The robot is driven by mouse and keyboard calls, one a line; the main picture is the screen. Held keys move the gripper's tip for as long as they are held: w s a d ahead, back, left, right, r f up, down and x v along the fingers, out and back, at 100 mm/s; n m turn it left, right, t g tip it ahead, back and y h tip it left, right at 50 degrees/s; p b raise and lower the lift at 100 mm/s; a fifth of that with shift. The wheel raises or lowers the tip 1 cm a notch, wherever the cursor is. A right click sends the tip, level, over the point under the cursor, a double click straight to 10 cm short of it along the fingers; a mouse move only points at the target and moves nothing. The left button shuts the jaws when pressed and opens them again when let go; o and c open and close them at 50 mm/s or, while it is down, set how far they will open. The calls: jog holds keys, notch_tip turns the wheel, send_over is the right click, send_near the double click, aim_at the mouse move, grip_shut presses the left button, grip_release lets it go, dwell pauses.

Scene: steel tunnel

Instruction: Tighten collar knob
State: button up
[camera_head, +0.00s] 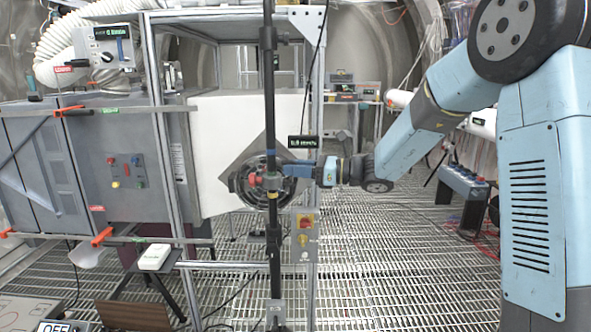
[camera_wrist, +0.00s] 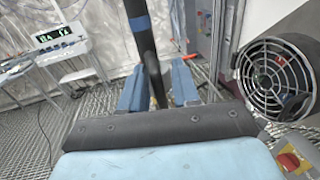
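A black vertical pole (camera_head: 268,90) stands in front of the round fan. A small collar (camera_head: 272,182) with a reddish part sits on it at gripper height; I cannot clearly tell its knob from the fan behind. My gripper (camera_head: 288,169) reaches in from the right at that height, its blue fingers close to the pole. In the wrist view, the fingers of my gripper (camera_wrist: 157,88) stand apart, one on each side of the pole (camera_wrist: 150,62). A blue band is on the pole higher up. The knob is not clear there; whether the fingers touch anything is not clear.
The fan (camera_head: 242,180) sits in a white panel behind the pole; it also shows in the wrist view (camera_wrist: 268,84). A metal frame post (camera_head: 314,90) stands close right of the pole. A red-and-yellow switch box (camera_head: 305,235) is below my gripper. Grated floor lies open at right.

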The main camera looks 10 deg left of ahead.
jog(key=s+d, duration=0.1)
jog(key=d, duration=1.2)
jog(key=shift+d, duration=0.35)
jog(key=shift+s, duration=0.1)
